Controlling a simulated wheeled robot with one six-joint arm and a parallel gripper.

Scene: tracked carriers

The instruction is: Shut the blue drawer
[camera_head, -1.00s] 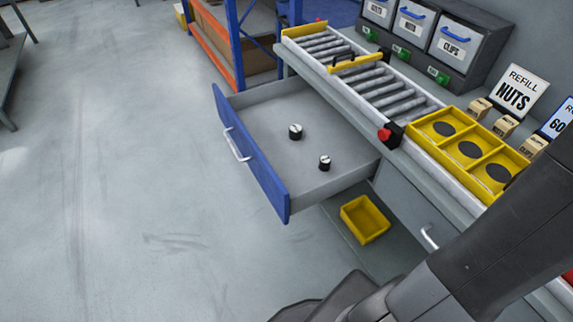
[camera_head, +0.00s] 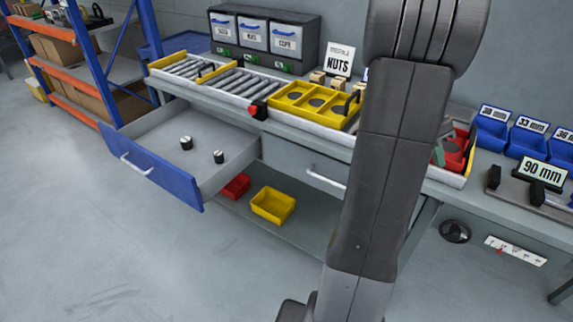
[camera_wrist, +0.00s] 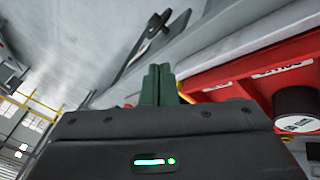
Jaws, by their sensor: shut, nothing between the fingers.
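The blue drawer (camera_head: 150,165) is pulled well out from under the bench on the left of the head view. Its blue front has a pale bar handle (camera_head: 137,165). Two small black knobs with light tops (camera_head: 186,143) (camera_head: 218,157) stand inside on the grey drawer floor. My gripper (camera_wrist: 160,84) shows in the wrist view with its dark green fingers together and nothing between them. It is beside a red tray (camera_wrist: 250,82), away from the drawer. In the head view my arm hides most of the gripper. The drawer is not recognisable in the wrist view.
A roller conveyor (camera_head: 215,81) and a yellow divided tray (camera_head: 310,97) lie along the bench above the drawer. A yellow bin (camera_head: 273,205) and a red bin (camera_head: 235,187) sit on the lower shelf. Blue-orange shelving (camera_head: 80,60) stands behind left. The floor before the drawer is clear.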

